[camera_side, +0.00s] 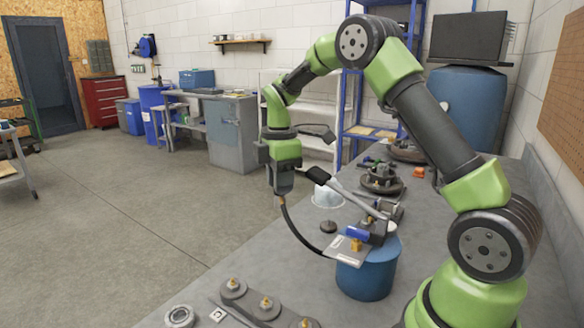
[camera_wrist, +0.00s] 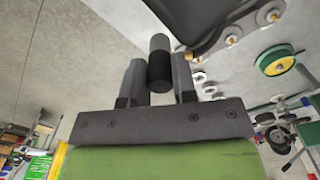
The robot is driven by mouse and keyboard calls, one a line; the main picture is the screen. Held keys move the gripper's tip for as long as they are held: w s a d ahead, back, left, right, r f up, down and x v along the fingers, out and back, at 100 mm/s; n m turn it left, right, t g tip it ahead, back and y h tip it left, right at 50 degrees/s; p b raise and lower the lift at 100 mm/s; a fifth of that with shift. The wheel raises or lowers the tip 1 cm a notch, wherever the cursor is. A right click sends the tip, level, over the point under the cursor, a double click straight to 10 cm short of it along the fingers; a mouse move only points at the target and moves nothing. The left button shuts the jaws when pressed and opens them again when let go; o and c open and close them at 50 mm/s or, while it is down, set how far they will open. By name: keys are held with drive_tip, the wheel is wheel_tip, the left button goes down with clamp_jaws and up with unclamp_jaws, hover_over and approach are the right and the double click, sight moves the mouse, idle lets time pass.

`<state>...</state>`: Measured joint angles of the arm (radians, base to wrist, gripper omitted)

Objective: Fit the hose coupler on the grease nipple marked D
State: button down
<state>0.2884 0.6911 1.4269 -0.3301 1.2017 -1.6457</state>
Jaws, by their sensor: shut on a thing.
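My gripper (camera_wrist: 158,78) is shut on the hose coupler (camera_wrist: 160,58), a dark cylinder with a grey end, held between the two fingers. In the side view my gripper (camera_side: 282,193) is raised above the bench, and the black hose (camera_side: 293,230) hangs from it in a curve toward the blue grease bucket (camera_side: 368,272). Several grease nipples with brass tips on round grey bases, one of them here (camera_side: 233,284), sit in the front of the side view, below and apart from my gripper. No letter D is readable, so I cannot tell which nipple is D.
The bucket carries a pump with a long lever (camera_side: 345,192) close to the right of my gripper. A dark hub (camera_side: 382,180) stands farther back on the grey bench. Open floor lies left.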

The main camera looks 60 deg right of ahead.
drive_tip(key=s+a+f+n, duration=0.3)
drive_tip(key=s+a+f, duration=0.1)
drive_tip(key=s+a, duration=1.05)
drive_tip(key=shift+s+f, duration=0.15)
drive_tip(key=shift+f, duration=0.9)
drive_tip(key=shift+s+f, duration=0.15)
drive_tip(key=shift+f, duration=0.9)
drive_tip(key=shift+f, duration=0.9)
idle(0.5)
drive_tip(key=shift+c, duration=2.2)
unclamp_jaws()
wheel_tip(320, 180, up, 7)
